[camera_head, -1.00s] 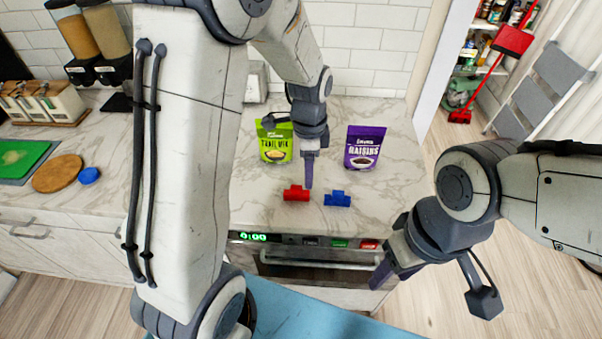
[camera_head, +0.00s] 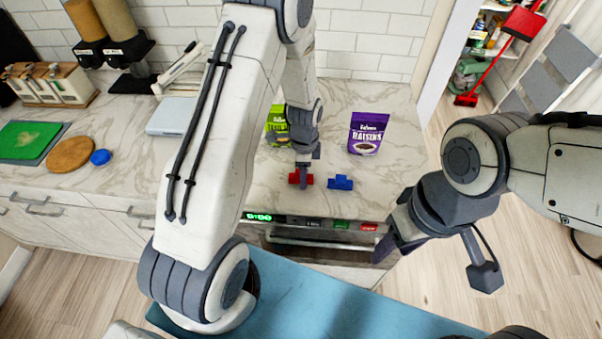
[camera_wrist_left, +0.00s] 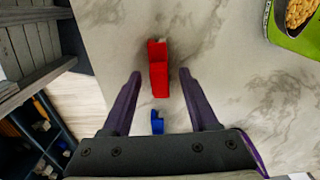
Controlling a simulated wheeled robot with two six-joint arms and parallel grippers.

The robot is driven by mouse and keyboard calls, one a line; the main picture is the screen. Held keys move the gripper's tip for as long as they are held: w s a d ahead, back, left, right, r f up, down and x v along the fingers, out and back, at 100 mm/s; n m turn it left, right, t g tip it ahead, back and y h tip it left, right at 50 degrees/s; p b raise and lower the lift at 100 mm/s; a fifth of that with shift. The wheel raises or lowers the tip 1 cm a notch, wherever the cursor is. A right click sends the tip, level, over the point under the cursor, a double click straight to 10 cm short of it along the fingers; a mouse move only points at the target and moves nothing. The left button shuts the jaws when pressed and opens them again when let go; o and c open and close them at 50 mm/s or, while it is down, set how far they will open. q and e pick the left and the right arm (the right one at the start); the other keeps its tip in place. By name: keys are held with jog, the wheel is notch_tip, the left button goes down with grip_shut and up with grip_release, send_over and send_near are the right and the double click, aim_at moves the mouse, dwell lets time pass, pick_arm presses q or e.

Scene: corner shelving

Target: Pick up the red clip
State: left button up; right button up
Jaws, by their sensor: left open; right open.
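The red clip (camera_head: 294,179) lies on the marble counter near its front edge, partly hidden behind my left gripper in the head view. My left gripper (camera_head: 303,184) is directly over it, pointing down. In the left wrist view the red clip (camera_wrist_left: 158,70) lies between the lines of the two open fingers (camera_wrist_left: 160,82), with a gap on each side. I cannot tell how far above the counter the fingertips are. My right gripper (camera_head: 385,250) is open and empty, in front of the counter at the right.
A blue clip (camera_head: 340,183) lies just right of the red clip. A purple raisins bag (camera_head: 366,133) and a green trail mix bag (camera_head: 277,126) stand behind. The counter's front edge and oven are close in front. Bare counter (camera_head: 400,170) lies to the right.

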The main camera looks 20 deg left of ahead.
pick_arm(q)
jog(key=shift+f, duration=0.25)
grip_shut()
jog(key=shift+r, duration=0.15)
